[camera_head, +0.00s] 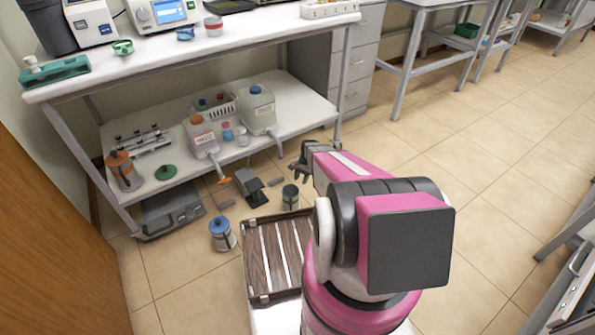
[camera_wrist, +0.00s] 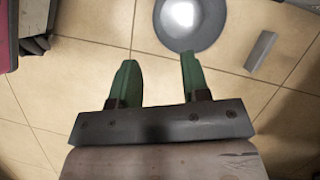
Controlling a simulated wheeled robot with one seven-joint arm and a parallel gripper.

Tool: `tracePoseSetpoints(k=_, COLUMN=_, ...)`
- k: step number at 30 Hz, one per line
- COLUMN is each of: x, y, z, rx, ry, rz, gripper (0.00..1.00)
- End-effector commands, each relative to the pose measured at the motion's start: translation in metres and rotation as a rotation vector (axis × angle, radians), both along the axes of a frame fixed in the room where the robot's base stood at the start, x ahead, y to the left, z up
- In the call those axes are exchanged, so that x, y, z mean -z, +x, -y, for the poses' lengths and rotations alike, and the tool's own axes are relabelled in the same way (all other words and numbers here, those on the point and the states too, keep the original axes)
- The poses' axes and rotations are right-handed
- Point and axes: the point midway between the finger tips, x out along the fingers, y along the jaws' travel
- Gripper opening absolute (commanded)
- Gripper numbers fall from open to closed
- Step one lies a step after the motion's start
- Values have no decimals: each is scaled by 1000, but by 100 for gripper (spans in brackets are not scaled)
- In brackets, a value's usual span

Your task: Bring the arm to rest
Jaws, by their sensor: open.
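My gripper (camera_head: 303,166) is at the end of my pink arm, over the floor in front of the bench's lower shelf. In the wrist view its two green fingers (camera_wrist: 158,77) stand apart with nothing held between them. A grey round object (camera_wrist: 190,22) with a bright centre lies beyond the fingertips, apart from them as far as I can tell. My arm is bent and hides part of the floor in the head view.
A dark slatted tray (camera_head: 258,268) is left of my arm. A blue-lidded canister (camera_head: 221,234), a dark canister (camera_head: 290,197) and a black stand (camera_head: 252,188) are on the floor. The bench (camera_head: 250,34) and its loaded lower shelf (camera_head: 305,98) lie ahead; open floor is right.

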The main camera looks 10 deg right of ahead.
Motion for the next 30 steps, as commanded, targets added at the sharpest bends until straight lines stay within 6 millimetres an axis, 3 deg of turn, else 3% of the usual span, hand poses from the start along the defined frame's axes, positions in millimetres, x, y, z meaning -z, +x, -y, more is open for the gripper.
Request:
tracePoseSetpoints(k=5, x=-1, y=0, z=0, rx=-1, ry=0, rz=1, gripper=42)
tracePoseSetpoints(k=8, x=-14, y=-6, z=-3, rx=-23, ry=-4, rz=13, gripper=42)
tracePoseSetpoints(k=11, x=-51, y=-21, z=-11, rx=-90, ry=-13, rz=51, gripper=42)
tracePoseSetpoints(k=21, x=-242, y=-121, z=-50, rx=-538, ry=-98, rz=265, gripper=42)
tracePoseSetpoints(k=25, x=-294, y=-157, z=-59, rx=-690, ry=-132, rz=326, gripper=42)
tracePoseSetpoints(k=30, x=-328, y=-183, z=-65, rx=-807, ry=-162, rz=368, gripper=42)
